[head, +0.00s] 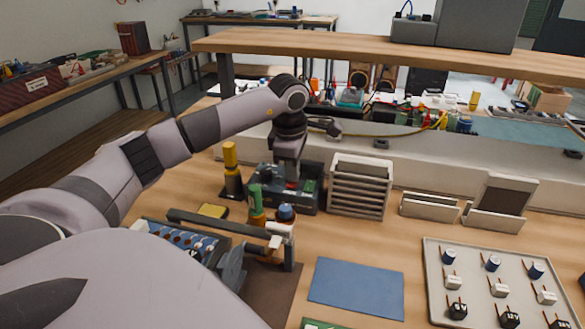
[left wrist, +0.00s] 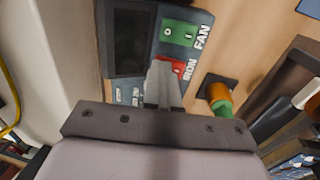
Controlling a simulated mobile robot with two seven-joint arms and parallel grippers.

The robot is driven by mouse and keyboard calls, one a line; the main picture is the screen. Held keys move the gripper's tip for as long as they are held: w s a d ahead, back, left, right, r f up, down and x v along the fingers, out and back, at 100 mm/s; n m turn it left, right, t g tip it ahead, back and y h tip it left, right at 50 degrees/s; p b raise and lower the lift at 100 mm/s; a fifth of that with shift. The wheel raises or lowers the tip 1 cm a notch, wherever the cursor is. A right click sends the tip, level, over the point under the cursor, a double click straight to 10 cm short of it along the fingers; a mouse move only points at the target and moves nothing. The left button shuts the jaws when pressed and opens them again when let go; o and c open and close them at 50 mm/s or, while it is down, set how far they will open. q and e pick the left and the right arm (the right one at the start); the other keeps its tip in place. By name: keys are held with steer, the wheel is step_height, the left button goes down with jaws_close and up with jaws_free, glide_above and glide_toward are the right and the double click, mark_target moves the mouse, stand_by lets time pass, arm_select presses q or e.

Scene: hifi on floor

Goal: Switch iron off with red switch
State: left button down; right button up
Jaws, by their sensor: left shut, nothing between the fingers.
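The dark switch unit (head: 306,200) stands on the workbench near the middle of the head view. In the left wrist view its front carries a red switch (left wrist: 178,66) beside the label IRON and a green switch (left wrist: 178,33) beside the label FAN. My left gripper (head: 291,180) points down at this unit, shut and empty. In the left wrist view its closed fingertips (left wrist: 163,63) are at the red switch and cover part of it. I cannot tell whether they touch it or which way the switch is tipped. My right gripper is not in view.
A yellow-topped holder (head: 230,165) stands left of the unit, and a slatted rack (head: 359,187) stands right of it. A green-topped part (head: 256,200) and a blue-capped part (head: 286,213) are close in front. A blue mat (head: 357,287) and a parts tray (head: 432,255) lie nearer.

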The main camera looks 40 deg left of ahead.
mark_target(291, 185)
arm_select(q)
steer(key=shift+s+d+f, duration=0.45)
steer(key=shift+s, duration=0.15)
steer(key=shift+r+p, duration=0.3)
steer(key=shift+p, duration=0.05)
step_height(291, 185, up, 4)
steer(key=p, duration=0.3)
steer(key=shift+s, duration=0.1)
step_height(291, 185, up, 10)
steer(key=s, duration=0.1)
steer(key=shift+d, duration=0.3)
